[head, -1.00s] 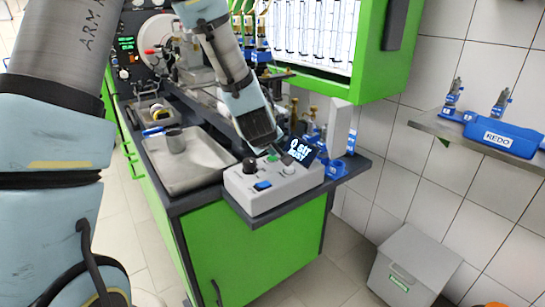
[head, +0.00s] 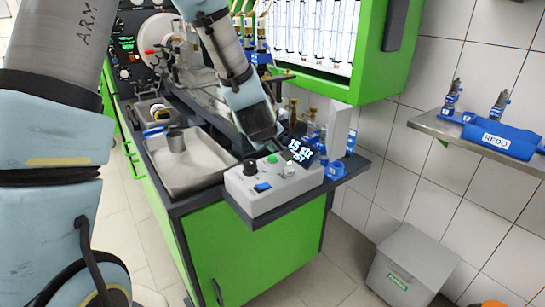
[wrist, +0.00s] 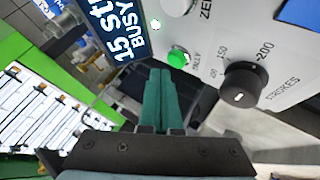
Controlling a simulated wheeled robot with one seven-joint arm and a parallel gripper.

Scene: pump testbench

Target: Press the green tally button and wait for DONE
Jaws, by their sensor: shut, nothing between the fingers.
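The green tally button (head: 272,159) is on the top face of the white control box (head: 264,195). It also shows in the wrist view (wrist: 178,58), beside my fingertips. The tilted display (head: 300,151) reads "15 str BUSY" and is clearer in the wrist view (wrist: 118,32). My gripper (wrist: 161,75) is shut and empty, its teal fingers together. In the head view its end is just above and behind the button, and the button is visible and looks clear of the fingers.
A metal tray (head: 190,165) with a metal cup (head: 176,141) lies to the left. Small brass-topped fittings (head: 312,114) stand close behind the box. A grey bin (head: 412,265) stands on the floor at right.

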